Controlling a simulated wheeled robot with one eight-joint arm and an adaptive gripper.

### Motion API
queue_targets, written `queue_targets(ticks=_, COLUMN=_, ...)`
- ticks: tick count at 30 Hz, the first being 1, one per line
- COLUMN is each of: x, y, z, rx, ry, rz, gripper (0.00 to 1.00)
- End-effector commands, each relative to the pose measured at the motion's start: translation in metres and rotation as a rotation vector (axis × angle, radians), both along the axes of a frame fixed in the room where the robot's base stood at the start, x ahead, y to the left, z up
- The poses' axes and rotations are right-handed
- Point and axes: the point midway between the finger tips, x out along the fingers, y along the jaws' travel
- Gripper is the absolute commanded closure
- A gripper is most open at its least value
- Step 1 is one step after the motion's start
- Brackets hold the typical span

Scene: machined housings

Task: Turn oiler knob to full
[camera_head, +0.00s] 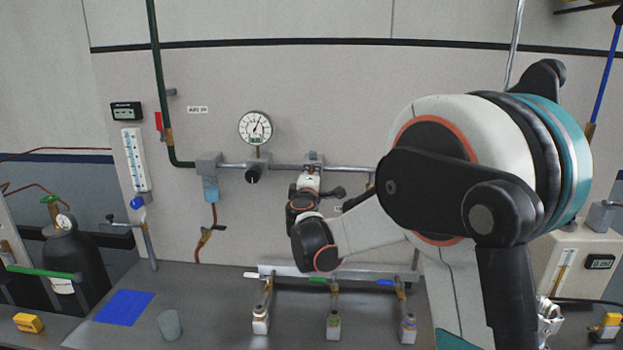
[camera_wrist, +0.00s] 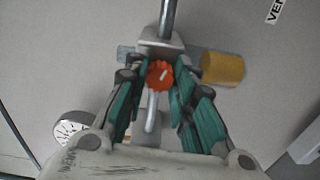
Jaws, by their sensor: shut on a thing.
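The orange-red oiler knob (camera_wrist: 160,75), with a white mark on its face, shows in the wrist view below a grey metal block on the pipe. My gripper (camera_wrist: 158,66) has its green-sided fingers on both sides of the knob and is shut on it. The white mark slants up and to the right. In the head view my gripper (camera_head: 309,182) is at the wall pipe, largely covered by my own arm, and the knob is hidden there.
A yellow cylinder (camera_wrist: 222,68) sits just right of the fingers in the wrist view. On the wall pipe are a round gauge (camera_head: 255,128), a black knob (camera_head: 252,175) and a blue bowl (camera_head: 210,190). A valve manifold (camera_head: 345,273) stands below on the grey bench.

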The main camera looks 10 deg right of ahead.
Motion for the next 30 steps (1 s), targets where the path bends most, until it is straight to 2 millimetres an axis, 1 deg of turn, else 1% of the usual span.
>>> queue_targets(ticks=30, x=-0.0008, y=0.0001, z=-0.0028, rx=0.906, ry=-0.294, rz=-0.002, gripper=1.00)
